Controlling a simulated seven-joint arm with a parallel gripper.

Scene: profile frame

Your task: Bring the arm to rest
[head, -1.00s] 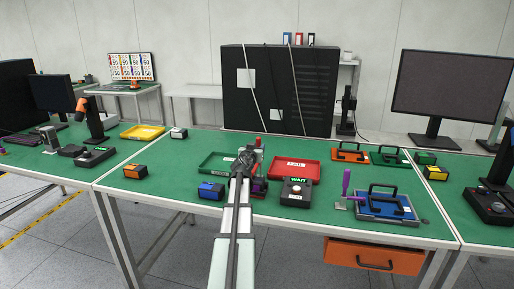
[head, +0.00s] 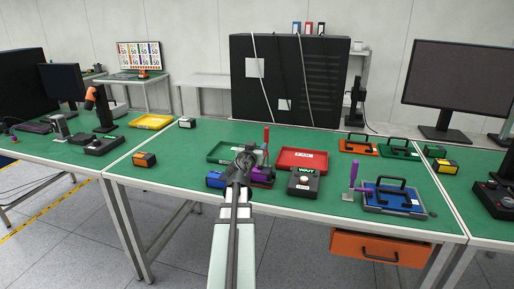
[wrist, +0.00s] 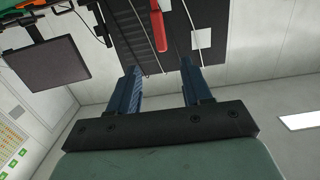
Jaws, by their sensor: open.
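My gripper (head: 243,158) is at the end of my arm in the middle of the head view, in front of the green bench (head: 190,150). In the wrist view my gripper (wrist: 160,68) shows two blue fingers spread apart, with nothing between them. A red-handled tool (head: 266,136) stands upright just right of my gripper, beside a purple base (head: 263,174). Its red handle (wrist: 158,27) shows beyond the fingers in the wrist view.
A black button box (head: 304,184) sits to the right, then a purple-handled tool (head: 353,176) and a blue case (head: 393,197).

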